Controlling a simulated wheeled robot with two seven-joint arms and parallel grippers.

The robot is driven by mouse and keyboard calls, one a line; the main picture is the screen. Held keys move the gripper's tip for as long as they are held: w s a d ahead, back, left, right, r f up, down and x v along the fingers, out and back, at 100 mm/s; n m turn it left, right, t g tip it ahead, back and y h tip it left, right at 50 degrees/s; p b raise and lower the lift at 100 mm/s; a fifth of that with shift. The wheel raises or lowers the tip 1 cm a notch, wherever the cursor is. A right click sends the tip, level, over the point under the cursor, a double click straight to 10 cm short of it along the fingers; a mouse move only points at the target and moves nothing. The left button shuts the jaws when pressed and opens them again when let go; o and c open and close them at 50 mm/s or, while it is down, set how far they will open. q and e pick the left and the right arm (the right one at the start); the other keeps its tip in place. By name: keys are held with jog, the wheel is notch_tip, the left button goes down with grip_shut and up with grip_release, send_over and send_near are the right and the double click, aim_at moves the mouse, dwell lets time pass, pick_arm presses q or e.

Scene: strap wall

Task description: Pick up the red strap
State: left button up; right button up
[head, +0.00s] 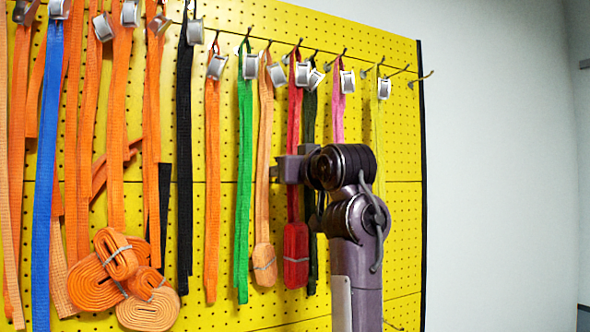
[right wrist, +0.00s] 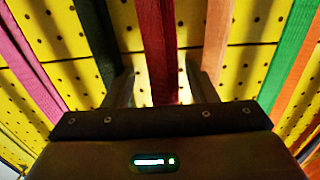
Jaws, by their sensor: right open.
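The red strap (head: 293,120) hangs from a hook on the yellow pegboard, with a rolled red bundle at its lower end. My right gripper (head: 287,168) is at mid-height of the strap and hides a short part of it. In the right wrist view the red strap (right wrist: 157,45) runs down between the two spread fingers of my right gripper (right wrist: 164,88), with a gap on each side. The gripper is open. My left gripper is not in view.
A dark strap (right wrist: 97,40) and a peach strap (right wrist: 218,40) hang close on either side of the red one. A green strap (head: 244,180) and a pink strap (head: 338,110) hang further out. Several orange straps crowd the left of the pegboard (head: 400,230).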

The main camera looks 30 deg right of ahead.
jog(key=shift+s, duration=0.15)
jog(key=c, duration=1.1)
jog(key=shift+r, duration=0.25)
